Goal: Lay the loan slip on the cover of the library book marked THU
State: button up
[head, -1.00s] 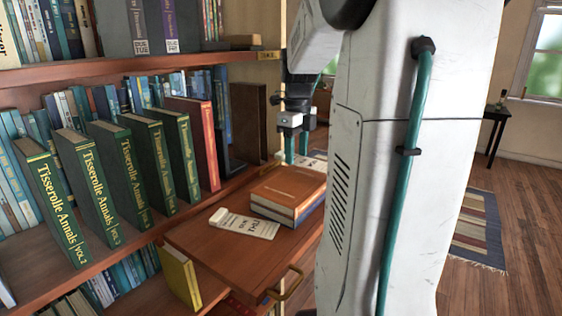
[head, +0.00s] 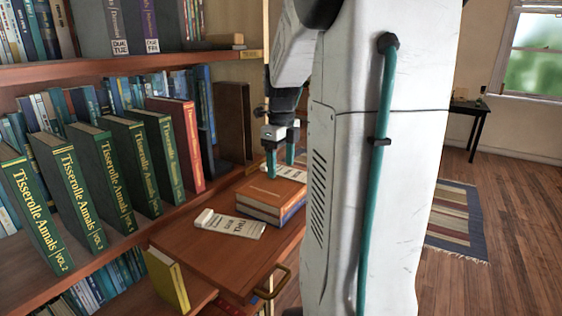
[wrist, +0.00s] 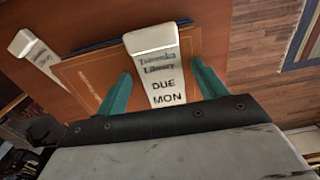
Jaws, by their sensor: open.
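A white loan slip (wrist: 164,75) printed "DUE MON" lies between my gripper's (wrist: 162,85) two teal fingers in the wrist view. The fingers stand apart on either side of it. In the head view, my gripper (head: 280,165) is low at the far edge of a small book stack with an orange-brown cover (head: 265,190).
The slips and stack are on a pull-out wooden board (head: 190,245) with a brass handle. Green Tisserolle Annals volumes (head: 95,175) lean on the shelf at left. A yellow book (head: 167,280) stands below the board.

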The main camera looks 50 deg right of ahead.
aim_at(281, 170)
notch_tip(281, 170, up, 12)
jog(key=s+a+f+n, duration=0.2)
jog(key=a+n, duration=0.7)
jog(key=a, duration=0.1)
jog(key=s+a+f+n, duration=0.1)
jog(key=a+f+n, duration=0.1)
jog(key=a+n, duration=0.75)
jog(key=s+a+f+n, duration=0.2)
jog(key=s+a+n, duration=0.1)
jog(key=n, duration=0.2)
jog(key=s+a+f+n+t, duration=0.1)
jog(key=s+a+f+n, duration=0.2)
jog(key=n, duration=0.3)
jog(key=s+a+f+n, duration=0.3)
jog(key=a+n, duration=0.2)
jog(key=shift+s+f+n, duration=0.15)
jog(key=shift+s+n, duration=0.2)
jog(key=shift+d, duration=0.1)
